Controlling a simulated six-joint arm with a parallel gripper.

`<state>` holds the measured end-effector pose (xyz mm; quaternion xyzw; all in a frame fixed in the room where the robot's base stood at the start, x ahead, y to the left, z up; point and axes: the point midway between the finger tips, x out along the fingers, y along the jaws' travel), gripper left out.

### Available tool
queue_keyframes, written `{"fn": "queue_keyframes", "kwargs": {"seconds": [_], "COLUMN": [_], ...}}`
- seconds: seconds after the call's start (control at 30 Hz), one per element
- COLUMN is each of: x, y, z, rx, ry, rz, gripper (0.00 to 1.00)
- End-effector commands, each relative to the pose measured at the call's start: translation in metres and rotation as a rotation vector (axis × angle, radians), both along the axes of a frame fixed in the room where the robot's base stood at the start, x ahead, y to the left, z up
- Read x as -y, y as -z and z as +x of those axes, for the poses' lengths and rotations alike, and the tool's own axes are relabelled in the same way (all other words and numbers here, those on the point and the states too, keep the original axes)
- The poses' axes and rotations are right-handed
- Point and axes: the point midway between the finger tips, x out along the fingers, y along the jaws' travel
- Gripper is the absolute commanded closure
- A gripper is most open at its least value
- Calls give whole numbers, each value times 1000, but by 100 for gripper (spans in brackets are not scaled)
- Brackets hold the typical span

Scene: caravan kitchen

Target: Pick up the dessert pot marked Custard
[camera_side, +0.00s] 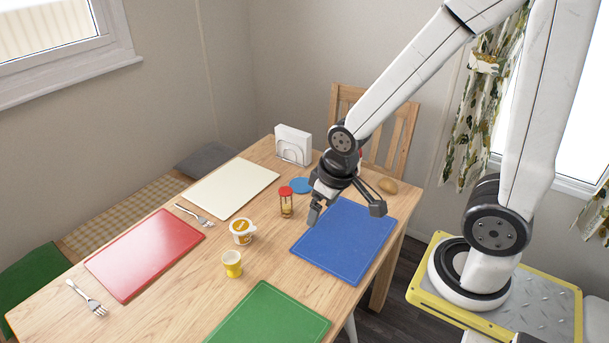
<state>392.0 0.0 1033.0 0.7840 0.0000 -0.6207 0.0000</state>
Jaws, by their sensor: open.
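A red-capped glass shaker (287,202) stands between the pot and my gripper. Blue (345,243), green (268,318), red (145,254) and cream (233,187) boards lie flat.

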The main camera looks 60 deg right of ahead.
Motion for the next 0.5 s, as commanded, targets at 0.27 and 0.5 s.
{"fn": "queue_keyframes", "kwargs": {"seconds": [0.27, 0.5], "x": [-1, -8], "y": [6, 25], "z": [2, 11], "rx": [-36, -154], "ry": [65, 283], "rz": [36, 163], "gripper": [0, 0]}}
